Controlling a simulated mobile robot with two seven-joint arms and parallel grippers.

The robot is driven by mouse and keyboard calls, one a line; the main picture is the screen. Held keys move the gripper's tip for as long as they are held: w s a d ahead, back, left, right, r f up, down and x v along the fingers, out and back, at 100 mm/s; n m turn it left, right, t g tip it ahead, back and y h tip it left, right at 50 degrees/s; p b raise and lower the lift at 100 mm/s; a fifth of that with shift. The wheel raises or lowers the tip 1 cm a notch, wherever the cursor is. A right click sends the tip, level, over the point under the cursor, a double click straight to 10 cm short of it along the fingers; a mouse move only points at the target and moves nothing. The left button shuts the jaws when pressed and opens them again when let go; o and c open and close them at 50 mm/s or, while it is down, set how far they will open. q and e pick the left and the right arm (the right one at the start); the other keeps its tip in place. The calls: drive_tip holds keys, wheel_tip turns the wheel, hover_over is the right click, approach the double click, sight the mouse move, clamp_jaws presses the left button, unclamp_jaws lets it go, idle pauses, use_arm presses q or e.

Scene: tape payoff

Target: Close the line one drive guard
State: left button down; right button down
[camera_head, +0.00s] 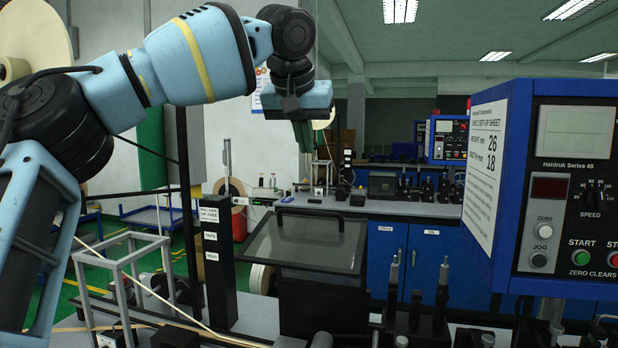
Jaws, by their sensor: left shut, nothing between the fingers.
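The drive guard (306,242) is a clear panel in a dark frame with a black bar handle along its far edge. It sits tilted above a black housing (322,308) at the middle of the view. I cannot tell how far it stands open. My left arm reaches in from the upper left. My left gripper (303,142) points down, shut and empty, high above the guard's far edge and apart from it. My right gripper is not in view.
A blue control panel (500,180) with a setup sheet, dial and buttons stands close on the right. A black labelled post (218,260) and a grey metal frame (120,265) stand left of the guard. Blue cabinets (430,265) with a cluttered top lie behind.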

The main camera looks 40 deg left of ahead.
use_arm(q)
drive_tip(key=x, duration=1)
drive_tip(key=shift+a+f, duration=0.1)
drive_tip(key=shift+s+d+f+p, duration=0.35)
drive_tip(key=shift+s+f+p, duration=0.1)
drive_tip(key=shift+s, duration=0.15)
drive_tip(key=shift+s+d+f, duration=0.2)
drive_tip(key=shift+s+f, duration=0.25)
drive_tip(key=shift+s+d+f, duration=0.1)
drive_tip(key=shift+s+f, duration=0.05)
drive_tip(key=shift+f, duration=0.25)
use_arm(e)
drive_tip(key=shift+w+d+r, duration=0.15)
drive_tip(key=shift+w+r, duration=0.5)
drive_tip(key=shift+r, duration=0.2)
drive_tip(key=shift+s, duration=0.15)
use_arm(q)
drive_tip(key=shift+f, duration=0.1)
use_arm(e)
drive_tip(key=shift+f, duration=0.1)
